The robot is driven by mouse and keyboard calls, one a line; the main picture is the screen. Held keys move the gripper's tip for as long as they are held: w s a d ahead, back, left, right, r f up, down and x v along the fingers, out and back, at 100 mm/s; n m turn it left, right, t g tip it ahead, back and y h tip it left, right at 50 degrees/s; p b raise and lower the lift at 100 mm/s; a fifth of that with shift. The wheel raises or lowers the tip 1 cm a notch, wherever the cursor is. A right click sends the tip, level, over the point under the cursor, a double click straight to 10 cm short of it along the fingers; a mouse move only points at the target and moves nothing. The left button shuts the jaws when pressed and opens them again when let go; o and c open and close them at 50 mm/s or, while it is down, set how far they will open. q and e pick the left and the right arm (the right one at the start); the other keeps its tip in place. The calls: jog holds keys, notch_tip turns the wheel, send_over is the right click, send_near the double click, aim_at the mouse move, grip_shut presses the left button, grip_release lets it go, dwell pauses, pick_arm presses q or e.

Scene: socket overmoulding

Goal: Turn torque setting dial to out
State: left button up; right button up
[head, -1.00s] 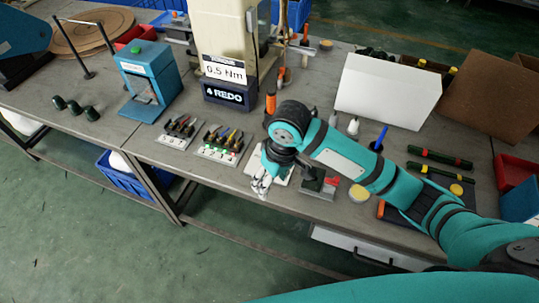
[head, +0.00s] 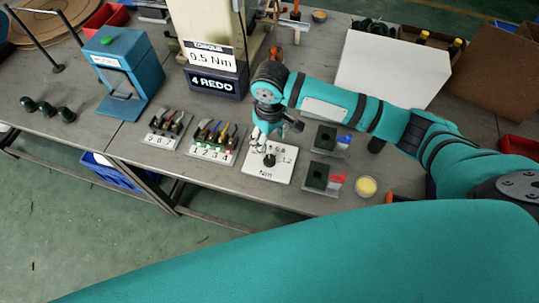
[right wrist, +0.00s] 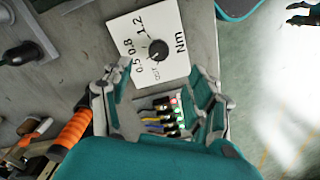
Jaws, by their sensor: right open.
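The torque setting dial is a black knob (head: 268,161) on a white plate (head: 280,176) marked Nm, on the bench's front part. In the right wrist view the knob (right wrist: 157,50) shows with OUT, 0.5, 0.8 and 1.2 around it; I cannot surely read which mark it points at. My right gripper (head: 262,141) is open and empty, just behind and above the knob in the head view. In the right wrist view its fingers (right wrist: 160,80) are spread, apart from the knob. My left gripper is not in view.
Trays with coloured connectors (head: 212,142) stand left of the plate. Dark green blocks (head: 319,176) and a yellow disc (head: 366,186) lie to its right. A white box (head: 390,70) stands behind.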

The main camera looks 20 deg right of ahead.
send_over(270, 159)
notch_tip(270, 159, down, 4)
jog(key=shift+f, duration=0.15)
notch_tip(270, 159, down, 6)
jog(key=shift+a+r, duration=0.1)
jog(key=shift+r, duration=0.1)
jog(key=shift+f, duration=0.5)
jog(key=c, duration=1.1)
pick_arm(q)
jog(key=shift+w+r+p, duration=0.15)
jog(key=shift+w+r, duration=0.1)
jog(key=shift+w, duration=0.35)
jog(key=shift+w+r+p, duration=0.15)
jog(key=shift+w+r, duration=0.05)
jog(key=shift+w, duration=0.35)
pick_arm(e)
jog(key=shift+c, duration=0.2)
